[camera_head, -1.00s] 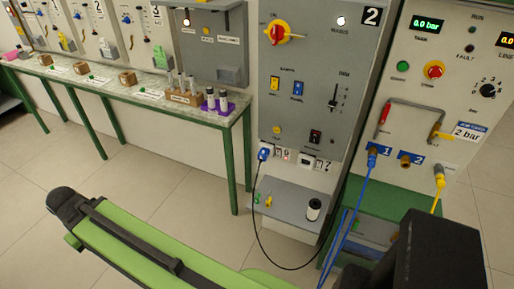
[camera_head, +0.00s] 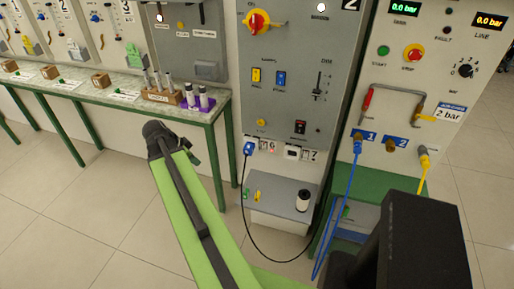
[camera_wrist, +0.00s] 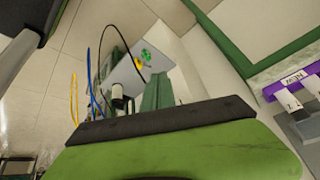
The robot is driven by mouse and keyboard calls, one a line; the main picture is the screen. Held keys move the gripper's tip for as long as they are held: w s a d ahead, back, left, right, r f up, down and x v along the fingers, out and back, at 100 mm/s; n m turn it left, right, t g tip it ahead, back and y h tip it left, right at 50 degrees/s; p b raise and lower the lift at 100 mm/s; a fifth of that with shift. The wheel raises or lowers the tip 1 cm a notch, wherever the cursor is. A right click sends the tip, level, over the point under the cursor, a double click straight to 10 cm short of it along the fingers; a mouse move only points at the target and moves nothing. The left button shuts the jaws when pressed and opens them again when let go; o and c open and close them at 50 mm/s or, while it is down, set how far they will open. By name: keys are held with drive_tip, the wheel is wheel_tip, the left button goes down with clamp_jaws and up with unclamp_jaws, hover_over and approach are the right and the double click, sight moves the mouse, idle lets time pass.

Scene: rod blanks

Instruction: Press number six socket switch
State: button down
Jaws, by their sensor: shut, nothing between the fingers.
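The number six socket label (camera_head: 270,146) is low on the grey panel marked 2 in the head view. A blue plug (camera_head: 249,147) sits in the socket left of it, with a black cable hanging down. A small reddish and white detail shows beside the 6, too small to tell its switch position. The number seven socket (camera_head: 292,152) is to the right. My gripper (camera_wrist: 158,78) shows in the wrist view as narrow green fingers, shut and empty, pointing toward the floor-side shelf. In the head view my arm's dark end is left of the sockets, apart from them; the fingers are hidden there.
A grey shelf (camera_head: 272,202) with a black and white spool (camera_head: 303,200) juts out below the sockets. Blue (camera_head: 340,210) and yellow (camera_head: 424,172) hoses hang at the right. A green-legged bench (camera_head: 130,104) with a purple rack (camera_head: 200,104) stands left. Open floor lies before them.

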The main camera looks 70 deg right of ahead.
drive_tip(key=s+d+r+m+g+h, duration=0.1)
drive_tip(key=s+d+r+m+g, duration=0.1)
drive_tip(key=s+d+m, duration=0.7)
drive_tip(key=s+d, duration=0.4)
drive_tip(key=s, duration=0.2)
drive_tip(key=shift+d+m+g, duration=0.3)
drive_tip(key=shift+m, duration=0.1)
drive_tip(key=shift+f+b, duration=0.1)
drive_tip(key=shift+b, duration=0.2)
drive_tip(key=b, duration=0.7)
approach(264, 146)
drive_tip(key=a+x, duration=0.1)
drive_tip(key=x, duration=0.5)
drive_tip(key=shift+s+f, duration=0.3)
drive_tip(key=shift+d, duration=0.15)
